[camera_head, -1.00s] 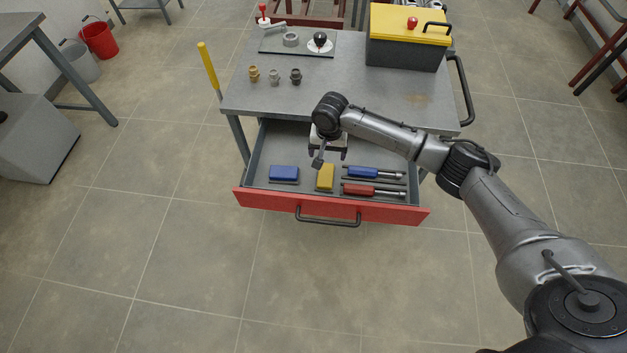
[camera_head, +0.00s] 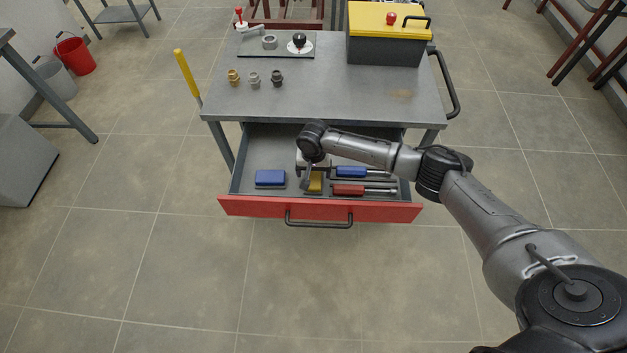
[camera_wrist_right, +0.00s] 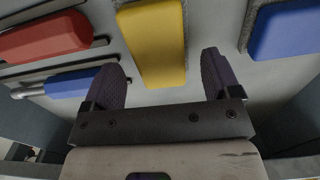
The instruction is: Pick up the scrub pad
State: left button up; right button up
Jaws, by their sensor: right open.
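A yellow pad (camera_head: 315,184) with a grey backing lies in the open drawer, partly hidden by my right gripper (camera_head: 313,172) in the head view. A similar blue pad (camera_head: 270,177) with a grey backing lies to its left. In the right wrist view the yellow pad (camera_wrist_right: 153,40) shows between and beyond the two dark fingertips, with the blue pad (camera_wrist_right: 285,30) at the upper right. My right gripper is open and empty, above the yellow pad. I cannot tell if the fingers touch it. My left gripper is out of view.
The red-fronted drawer (camera_head: 318,209) is pulled out from a grey bench (camera_head: 340,95). Blue-handled (camera_head: 351,172) and red-handled (camera_head: 348,189) tools lie right of the yellow pad. Several small fittings and a yellow-lidded box (camera_head: 388,45) stand on the bench top.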

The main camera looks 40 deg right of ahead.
jog(key=shift+f, duration=0.85)
jog(key=c, duration=1.1)
jog(key=shift+r, duration=0.1)
jog(key=shift+r, duration=0.45)
notch_tip(320, 180, up, 4)
jog(key=shift+f+p, duration=0.2)
jog(key=shift+p, duration=0.7)
jog(key=s+d+r+p, duration=0.3)
jog(key=s+d+r, duration=0.25)
jog(key=s, duration=0.45)
jog(key=w+a+r+n, duration=0.2)
jog(key=a+r+n, duration=0.2)
jog(key=a+r, duration=0.75)
jog(key=w+a+r+n, duration=0.1)
jog(key=a+r+n, duration=0.3)
jog(key=a+r, duration=0.7)
jog(key=shift+n, duration=0.3)
jog(key=s+r+p, duration=0.3)
jog(key=r+p, duration=0.8)
jog(key=s+d+r+p, duration=0.1)
jog(key=s+r+p, duration=0.2)
jog(key=r+p, duration=0.8)
jog(key=s+d+r+p, duration=0.1)
jog(key=s+r+p, duration=0.2)
jog(key=r+p, duration=0.8)
jog(key=shift+d+r+p, duration=0.15)
jog(key=shift+d+p, duration=0.1)
jog(key=shift+p, duration=0.05)
